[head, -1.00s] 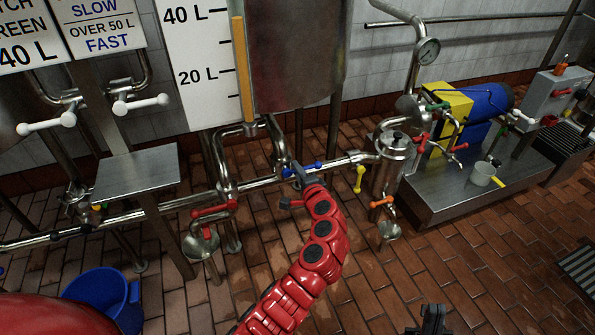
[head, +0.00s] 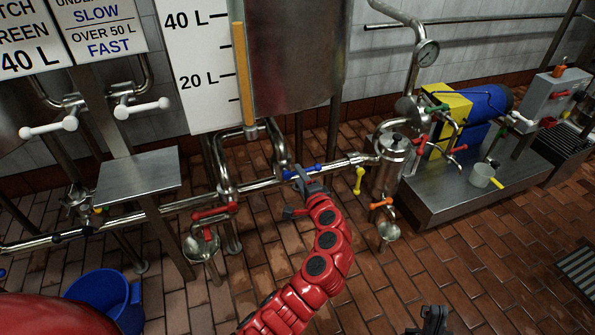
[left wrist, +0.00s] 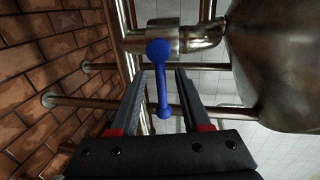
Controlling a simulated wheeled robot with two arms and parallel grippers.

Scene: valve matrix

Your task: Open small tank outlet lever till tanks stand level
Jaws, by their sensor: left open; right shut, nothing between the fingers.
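A blue lever (head: 316,168) sits on the steel pipe below the steel tank (head: 295,60) in the head view. My left gripper (head: 303,178) is at this lever. In the left wrist view, the blue lever (left wrist: 162,85) hangs from its valve between the two open fingers of the left gripper (left wrist: 159,74); I see no clear contact. In the head view, a yellow bar (head: 242,75) beside the tank's scale (head: 200,65) reaches close to the 40 L mark. My right gripper (head: 434,320) shows at the bottom edge, partly cut off.
Red lever (head: 214,210), yellow lever (head: 358,180) and orange lever (head: 381,203) flank the blue one. White levers (head: 142,108) are at left. A steel stand (head: 135,172) and blue bucket (head: 103,295) stand at lower left. Open floor lies at lower right.

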